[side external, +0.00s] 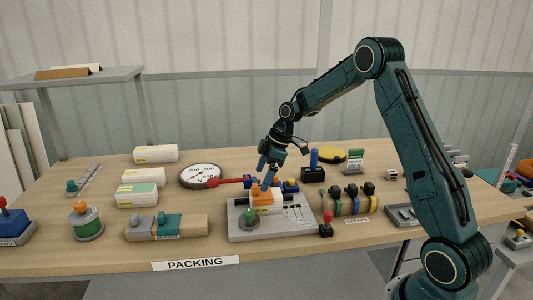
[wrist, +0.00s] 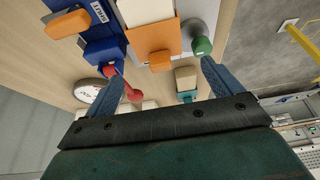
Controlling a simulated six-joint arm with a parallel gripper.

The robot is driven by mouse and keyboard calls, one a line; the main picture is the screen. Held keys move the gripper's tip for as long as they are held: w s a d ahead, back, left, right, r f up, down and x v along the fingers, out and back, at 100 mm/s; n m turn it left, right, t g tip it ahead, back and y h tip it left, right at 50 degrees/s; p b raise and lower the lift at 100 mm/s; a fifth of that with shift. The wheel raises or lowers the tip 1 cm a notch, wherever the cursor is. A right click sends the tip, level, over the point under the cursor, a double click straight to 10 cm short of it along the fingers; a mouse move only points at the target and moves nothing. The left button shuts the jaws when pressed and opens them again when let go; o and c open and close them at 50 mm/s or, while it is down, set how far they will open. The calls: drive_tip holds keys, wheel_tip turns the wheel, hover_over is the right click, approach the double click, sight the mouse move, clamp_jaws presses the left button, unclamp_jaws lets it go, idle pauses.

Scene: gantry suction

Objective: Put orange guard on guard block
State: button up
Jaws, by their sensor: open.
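The orange guard (side external: 262,190) shows as an orange piece on top of the white guard block (side external: 265,208), on a grey plate. In the wrist view, an orange panel with a raised orange grip (wrist: 160,61) lies against the white block (wrist: 145,10). I cannot tell how fully it is seated. My gripper (side external: 265,176) points down just above the guard, its blue fingers apart. In the wrist view the grip shows between the spread fingertips (wrist: 163,68), with space on both sides. Nothing is held.
A green knob (side external: 250,217) stands on the grey plate (side external: 295,228) beside the block. A blue base with an orange knob (side external: 290,185) stands behind right.

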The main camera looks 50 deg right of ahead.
sight(257, 185)
drive_tip(key=shift+x, duration=2.6)
drive_tip(key=shift+a+r, duration=0.1)
drive_tip(key=c, duration=1.1)
